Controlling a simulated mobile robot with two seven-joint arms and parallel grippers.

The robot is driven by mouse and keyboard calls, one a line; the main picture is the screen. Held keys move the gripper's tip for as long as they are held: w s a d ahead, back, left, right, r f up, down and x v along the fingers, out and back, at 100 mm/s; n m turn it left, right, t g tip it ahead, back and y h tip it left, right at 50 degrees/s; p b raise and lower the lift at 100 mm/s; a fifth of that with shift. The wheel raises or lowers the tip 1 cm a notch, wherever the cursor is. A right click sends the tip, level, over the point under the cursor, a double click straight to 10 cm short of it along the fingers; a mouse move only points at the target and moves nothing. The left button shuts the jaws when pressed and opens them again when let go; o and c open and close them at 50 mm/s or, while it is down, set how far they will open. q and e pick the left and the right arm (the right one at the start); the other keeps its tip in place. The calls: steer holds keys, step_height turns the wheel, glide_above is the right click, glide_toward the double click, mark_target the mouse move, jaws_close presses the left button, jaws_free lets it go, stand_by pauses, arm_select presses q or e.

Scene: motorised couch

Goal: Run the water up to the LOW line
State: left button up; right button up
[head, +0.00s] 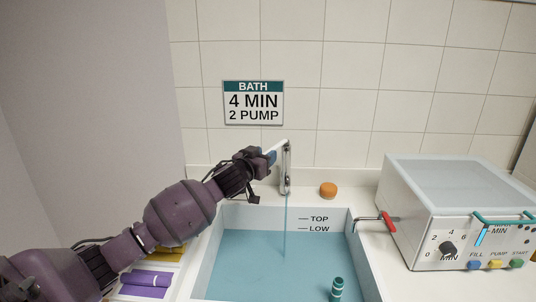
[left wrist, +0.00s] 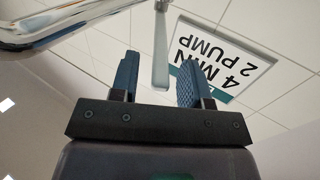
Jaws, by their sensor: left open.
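The tap (head: 287,172) stands at the back of the sink (head: 236,217), and a thin stream of water (head: 285,225) falls from it. Its pale lever also shows in the left wrist view (left wrist: 160,45), between my fingers. Blue water (head: 265,262) covers the sink floor. Its edge on the back wall lies at or just under the LOW line (head: 304,228), below the TOP line (head: 304,218); the exact gap is hard to tell. My left gripper (head: 270,156) is open at the tap lever, and its fingers (left wrist: 157,78) stand either side of it. My right gripper is out of view.
A white machine (head: 430,225) with a knob, coloured buttons and a red-handled valve (head: 388,222) stands right of the sink. A green-capped bottle (head: 337,288) is in the sink. An orange round object (head: 328,190) sits on the back ledge. A bath sign (head: 253,103) hangs above.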

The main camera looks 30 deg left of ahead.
arm_select(q)
steer(key=shift+w, duration=1.1)
jaws_close()
